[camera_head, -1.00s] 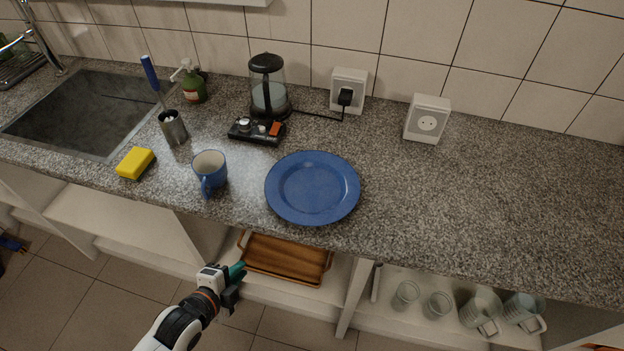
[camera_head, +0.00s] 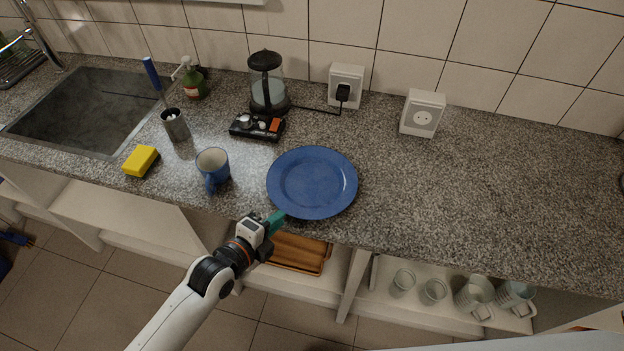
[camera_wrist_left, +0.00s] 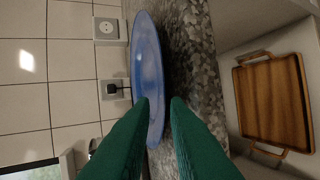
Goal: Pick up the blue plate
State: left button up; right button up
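The blue plate (camera_head: 312,182) lies on the speckled grey counter, close to its front edge. It also shows edge-on in the left wrist view (camera_wrist_left: 148,75). My left gripper (camera_head: 277,218) is at the counter's front edge, just below and left of the plate's near rim in the head view. In the left wrist view its two green fingers (camera_wrist_left: 159,108) are apart with a gap between them, and the plate's rim is at or just beyond the left fingertip. Whether it touches the rim I cannot tell. My right gripper is not in view.
A blue mug (camera_head: 213,168) stands left of the plate, with a yellow sponge (camera_head: 141,160) beyond it. A coffee press (camera_head: 267,88) and a black tray (camera_head: 257,127) are behind. A wooden tray (camera_head: 297,252) is on the shelf below.

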aim_at(286, 210)
pick_arm(q)
jog(key=x, duration=0.4)
jog(key=shift+w+a+p, duration=0.1)
jog(key=shift+w+p, duration=0.05)
jog(key=shift+p, duration=0.25)
grip_shut()
